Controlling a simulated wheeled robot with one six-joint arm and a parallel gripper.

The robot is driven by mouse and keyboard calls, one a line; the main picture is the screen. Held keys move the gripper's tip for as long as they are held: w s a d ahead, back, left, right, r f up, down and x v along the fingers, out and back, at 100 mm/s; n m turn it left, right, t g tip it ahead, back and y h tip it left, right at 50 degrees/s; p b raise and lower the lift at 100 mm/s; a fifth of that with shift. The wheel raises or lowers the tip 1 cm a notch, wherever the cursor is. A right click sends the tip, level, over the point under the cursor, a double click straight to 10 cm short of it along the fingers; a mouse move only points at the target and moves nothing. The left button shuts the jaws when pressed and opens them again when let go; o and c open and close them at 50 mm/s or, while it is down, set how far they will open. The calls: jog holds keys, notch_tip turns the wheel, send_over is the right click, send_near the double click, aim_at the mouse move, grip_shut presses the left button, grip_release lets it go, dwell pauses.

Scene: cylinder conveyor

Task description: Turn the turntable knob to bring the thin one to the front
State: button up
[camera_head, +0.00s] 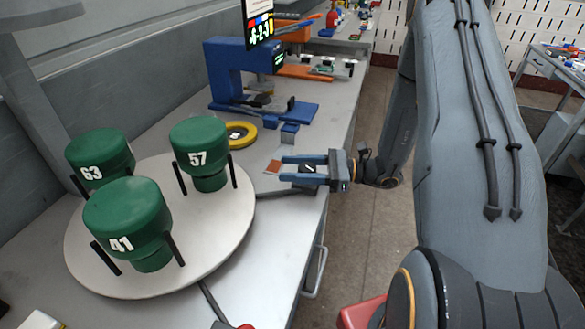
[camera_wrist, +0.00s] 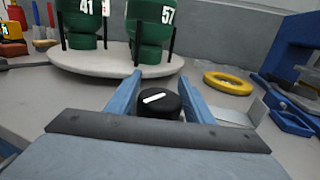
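A round pale turntable (camera_head: 226,240) carries three dark green cylinders with wide tops and narrower feet, between black posts: 63 (camera_head: 100,158) at back left, 57 (camera_head: 200,150) at right, 41 (camera_head: 127,220) at the front. Cylinders 41 (camera_wrist: 82,18) and 57 (camera_wrist: 149,30) also show in the wrist view, partly cut off. I cannot tell which is the thin one. A black knob with a white bar (camera_wrist: 160,103) sits between the fingers of my gripper (camera_wrist: 160,84). The gripper also shows in the head view (camera_head: 283,168), right of the turntable; its fingers look open around the knob.
A yellow ring (camera_head: 241,134) and a blue machine (camera_head: 232,75) stand behind the gripper on the grey bench.

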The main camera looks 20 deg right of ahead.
jog(key=c, duration=0.7)
jog(key=shift+o, duration=0.2)
jog(key=shift+g, duration=0.3)
jog(key=n+g+b, duration=0.1)
jog(key=g, duration=0.1)
jog(key=s+n+g+y+b, duration=0.1)
jog(key=n+g, duration=0.1)
jog(key=shift+a+f, duration=0.1)
jog(key=shift+s+n+g+b, duration=0.25)
jog(key=shift+n+g+b, duration=0.35)
jog(key=shift+g, duration=0.5)
jog(key=shift+s+n+g+b, duration=0.25)
jog(key=shift+n+g, duration=0.55)
jog(key=shift+g, duration=0.3)
jog(key=o, duration=1)
jog(key=shift+o, duration=0.2)
jog(key=shift+d, duration=0.2)
